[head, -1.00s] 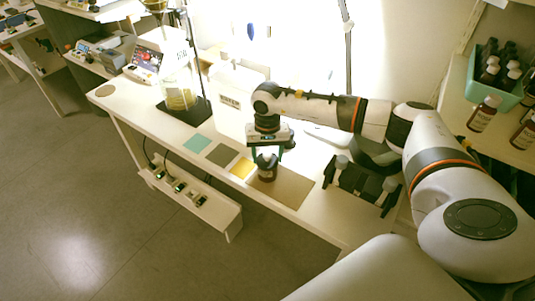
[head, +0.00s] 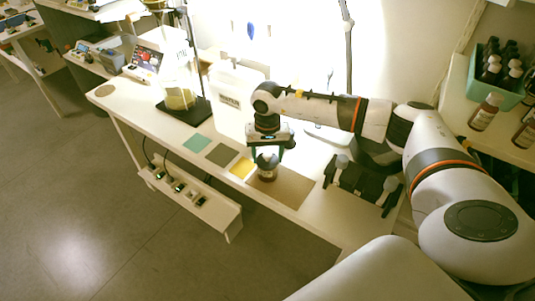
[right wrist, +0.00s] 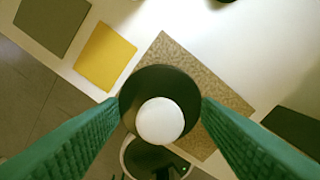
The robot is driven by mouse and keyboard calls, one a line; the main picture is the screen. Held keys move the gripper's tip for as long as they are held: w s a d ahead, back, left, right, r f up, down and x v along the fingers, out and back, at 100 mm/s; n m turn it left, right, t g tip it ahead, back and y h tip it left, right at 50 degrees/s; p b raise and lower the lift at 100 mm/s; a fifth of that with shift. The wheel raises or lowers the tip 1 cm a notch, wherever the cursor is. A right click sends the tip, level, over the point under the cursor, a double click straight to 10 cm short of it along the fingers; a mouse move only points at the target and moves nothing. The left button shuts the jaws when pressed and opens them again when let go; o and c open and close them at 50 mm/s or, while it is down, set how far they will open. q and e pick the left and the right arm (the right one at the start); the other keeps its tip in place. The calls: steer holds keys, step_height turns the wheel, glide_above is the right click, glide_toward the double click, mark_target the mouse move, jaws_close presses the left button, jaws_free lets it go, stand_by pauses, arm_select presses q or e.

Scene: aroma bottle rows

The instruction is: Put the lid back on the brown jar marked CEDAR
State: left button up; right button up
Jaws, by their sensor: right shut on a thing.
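The brown jar (head: 268,174) stands on the tan mat (head: 293,189) near the front edge of the bench. Its CEDAR marking is too small to read. My right gripper (head: 267,157) points down directly over the jar. In the right wrist view its green fingers (right wrist: 160,112) are shut on a dark round lid (right wrist: 142,86) with a pale knob. A pale-rimmed dark shape shows partly below the lid there, and I cannot tell what it is. Whether the lid touches the jar's mouth cannot be told. My left gripper is out of view.
Yellow (head: 241,168), dark (head: 222,154) and green (head: 197,143) squares lie left of the mat. A dark rack (head: 360,184) stands to the right. A white container (head: 236,98) stands behind, and a teal crate of bottles (head: 495,75) is on the right shelf.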

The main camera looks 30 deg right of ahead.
steer(key=o, duration=1.4)
steer(key=shift+o, duration=0.2)
steer(key=shift+r, duration=0.1)
steer(key=shift+r+p, duration=1.95)
steer(key=shift+r, duration=1.5)
jaws_close()
steer(key=shift+f, duration=0.3)
